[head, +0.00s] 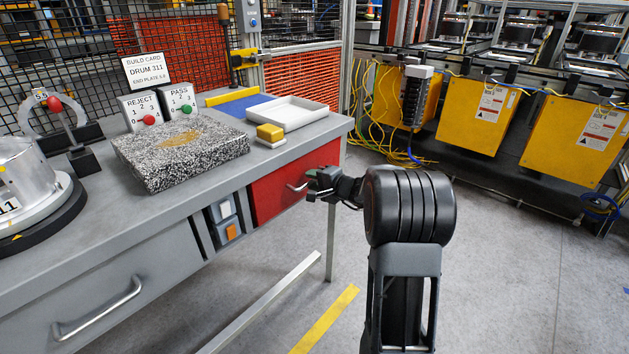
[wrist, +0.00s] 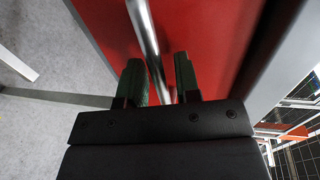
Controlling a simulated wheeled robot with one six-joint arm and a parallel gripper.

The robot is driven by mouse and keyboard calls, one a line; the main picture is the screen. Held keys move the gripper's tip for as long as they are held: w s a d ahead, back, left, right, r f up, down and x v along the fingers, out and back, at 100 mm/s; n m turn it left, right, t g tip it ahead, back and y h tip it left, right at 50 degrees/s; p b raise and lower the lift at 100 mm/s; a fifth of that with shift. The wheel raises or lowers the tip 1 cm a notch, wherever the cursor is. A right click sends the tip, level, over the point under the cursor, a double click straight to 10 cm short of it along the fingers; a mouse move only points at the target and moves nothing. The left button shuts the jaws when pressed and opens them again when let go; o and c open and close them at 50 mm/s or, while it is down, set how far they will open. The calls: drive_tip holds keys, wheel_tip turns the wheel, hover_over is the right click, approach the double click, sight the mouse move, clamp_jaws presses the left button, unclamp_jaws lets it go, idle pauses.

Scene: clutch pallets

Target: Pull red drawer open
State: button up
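The red drawer (head: 272,198) is at the right end of the grey workbench, and its front looks flush with the bench. Its metal bar handle (head: 296,188) is partly hidden by my gripper (head: 316,180), which reaches in from the right. In the wrist view the red drawer front (wrist: 220,50) fills much of the picture. There the handle bar (wrist: 146,35) runs down between the two green-padded fingers of my gripper (wrist: 159,80). The fingers are apart, with a gap visible on each side of the bar.
The workbench (head: 100,235) carries a speckled stone block (head: 180,165), a white tray (head: 287,112) and a yellow-topped block (head: 270,135). A grey drawer (head: 100,300) with a handle is at left. Open floor lies in front.

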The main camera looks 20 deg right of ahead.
clamp_jaws()
drive_tip(key=shift+s, duration=0.1)
